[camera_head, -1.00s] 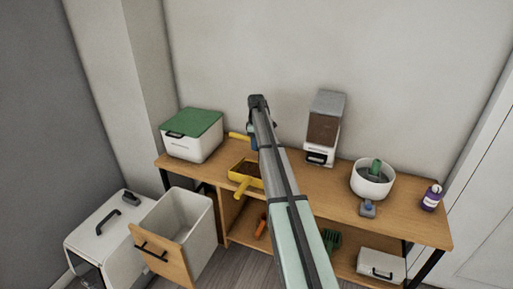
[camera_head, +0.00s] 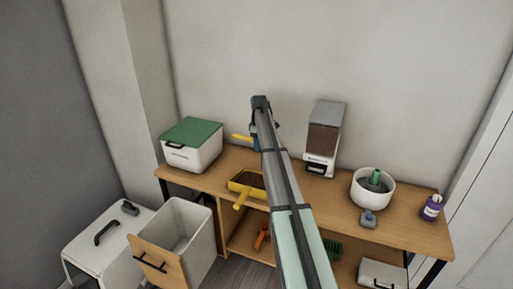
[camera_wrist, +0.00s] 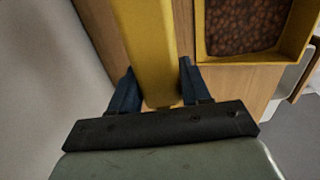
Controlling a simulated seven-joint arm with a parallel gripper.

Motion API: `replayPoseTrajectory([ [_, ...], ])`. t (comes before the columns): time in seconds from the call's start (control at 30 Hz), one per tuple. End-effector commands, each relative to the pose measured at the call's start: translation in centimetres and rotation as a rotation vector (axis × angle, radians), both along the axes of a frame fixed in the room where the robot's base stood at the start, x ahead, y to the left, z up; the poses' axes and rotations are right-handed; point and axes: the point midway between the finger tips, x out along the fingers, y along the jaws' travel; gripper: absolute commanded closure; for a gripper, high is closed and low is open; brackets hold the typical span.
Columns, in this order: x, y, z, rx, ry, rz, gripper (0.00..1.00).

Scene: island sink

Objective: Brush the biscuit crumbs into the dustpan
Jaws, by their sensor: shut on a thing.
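A yellow dustpan (camera_head: 263,181) lies on the wooden bench, its handle toward the front edge. Brown bits fill its tray; in the wrist view the dustpan (camera_wrist: 293,55) is at the upper right. My gripper (camera_wrist: 154,88) is shut on a yellow bar-like handle, seemingly the brush (camera_wrist: 147,40), with a dark blue finger on each side. In the head view the brush (camera_head: 241,137) shows as a short yellow piece left of my arm, behind the dustpan. Its bristles are not visible, and I cannot tell whether it touches the bench. My arm hides the bench right of the dustpan.
A green-lidded white box (camera_head: 192,147) stands at the bench's left end. A dispenser (camera_head: 322,140), white bowl (camera_head: 372,190) and purple bottle (camera_head: 432,207) stand at right. An open white bin (camera_head: 183,235) stands below, at front left.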

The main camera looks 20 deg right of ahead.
Motion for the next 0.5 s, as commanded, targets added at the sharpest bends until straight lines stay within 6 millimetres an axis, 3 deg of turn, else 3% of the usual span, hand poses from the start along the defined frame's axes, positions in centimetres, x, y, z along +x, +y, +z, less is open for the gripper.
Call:
replayPoseTrajectory([
  [0.03,1.4,-1.1,0.0,0.0,0.0,-0.001,0.91],
  [0.2,3.8,-3.6,-0.2,0.0,0.0,-0.001,0.91],
  [0.5,4.0,-4.1,-1.9,0.0,0.0,0.001,0.91],
])
